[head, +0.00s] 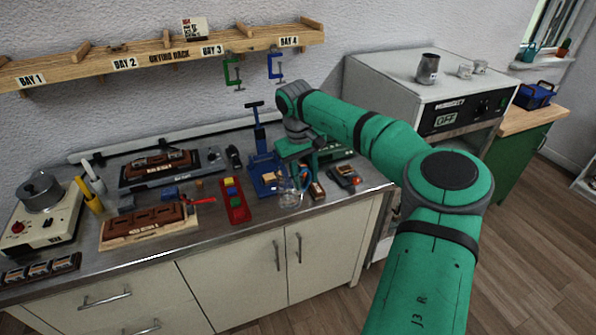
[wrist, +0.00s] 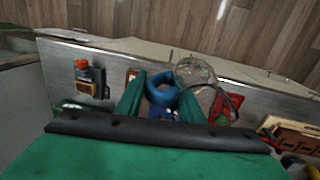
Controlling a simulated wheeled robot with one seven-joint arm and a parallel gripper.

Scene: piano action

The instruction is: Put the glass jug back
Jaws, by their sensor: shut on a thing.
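The clear glass jug (head: 290,191) is near the front edge of the bench in the head view, below my gripper (head: 297,168). In the wrist view, the jug's round clear outline (wrist: 207,82) shows just beyond and right of my fingertips (wrist: 160,98). A blue ring-shaped part (wrist: 162,88), seemingly the jug's handle, sits between the two green fingers, which are shut on it. The jug looks upright. I cannot tell whether its base touches the bench.
A blue press (head: 262,165) stands just left of my gripper. A red tray (head: 236,208) with coloured blocks lies further left. A dark meter with an orange part (head: 344,178) lies to the right. The white oven (head: 430,95) stands beyond the bench, right.

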